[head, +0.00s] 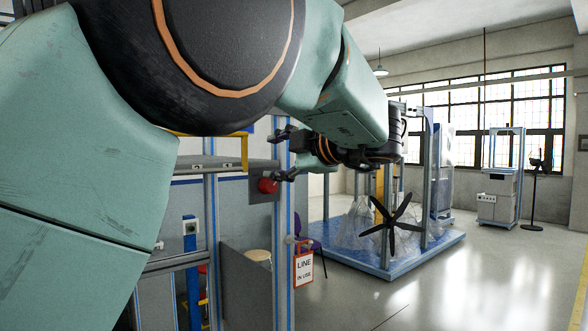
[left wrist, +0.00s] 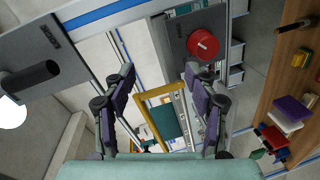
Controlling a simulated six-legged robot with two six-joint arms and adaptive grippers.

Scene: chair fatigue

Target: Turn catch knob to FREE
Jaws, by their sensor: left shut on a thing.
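A red round knob (head: 267,185) sits on a grey panel (head: 258,196) left of centre in the head view. It also shows in the left wrist view (left wrist: 203,44). I cannot tell which is the catch knob. My left gripper (head: 283,155) is just above and right of the red knob.
Blue-edged frame posts (head: 283,240) and a shelf (head: 205,163) stand around the panel. A "LINE IN USE" sign (head: 304,268) hangs beside a post.

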